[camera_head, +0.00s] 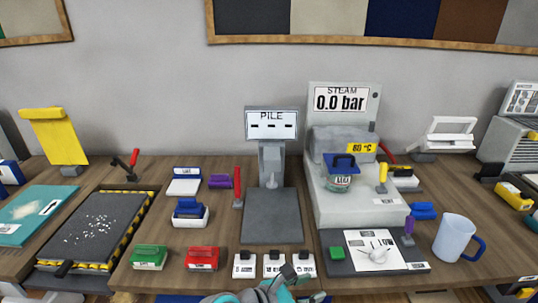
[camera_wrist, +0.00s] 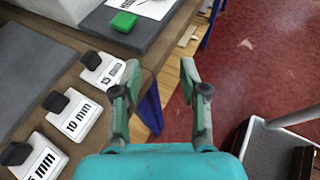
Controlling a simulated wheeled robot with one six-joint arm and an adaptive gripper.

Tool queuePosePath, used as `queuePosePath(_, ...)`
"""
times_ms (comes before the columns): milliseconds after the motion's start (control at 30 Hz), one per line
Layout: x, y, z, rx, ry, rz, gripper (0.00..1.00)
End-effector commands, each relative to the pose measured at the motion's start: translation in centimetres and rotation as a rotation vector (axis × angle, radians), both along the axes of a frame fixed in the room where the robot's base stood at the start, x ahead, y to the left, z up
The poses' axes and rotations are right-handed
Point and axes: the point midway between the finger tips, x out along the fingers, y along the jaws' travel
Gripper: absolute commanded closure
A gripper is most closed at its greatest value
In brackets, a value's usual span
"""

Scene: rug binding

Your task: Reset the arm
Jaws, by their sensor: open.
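My gripper (camera_wrist: 157,98) is open and empty in the wrist view. Its two fingers stand apart over the table's front edge, with wooden floor and red rug showing between and beyond them. In the head view only the top of my gripper and wrist shows at the bottom edge, just in front of the white weight blocks marked in mm. The 15 mm block (camera_wrist: 103,70) is left of the fingers in the wrist view, apart from them. The 10 mm block (camera_wrist: 75,116) and the 5 mm block (camera_wrist: 40,158) lie nearer the lower left.
A grey bin (camera_wrist: 262,152) stands on the floor at right in the wrist view.

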Motion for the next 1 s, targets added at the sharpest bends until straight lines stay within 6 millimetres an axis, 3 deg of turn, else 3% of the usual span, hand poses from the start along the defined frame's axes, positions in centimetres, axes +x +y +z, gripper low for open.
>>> queuePosePath(267,0.0,-1.6,-2.6,0.035,-0.056,0.040,0.56)
queuePosePath(567,-0.9,-4.3,-7.3,0.134,-0.158,0.107,0.56)
queuePosePath(767,-3.3,-6.8,-12.4,0.310,-0.272,0.164,0.56)
queuePosePath(1000,-8.1,-8.5,-17.4,0.607,-0.410,0.178,0.56)
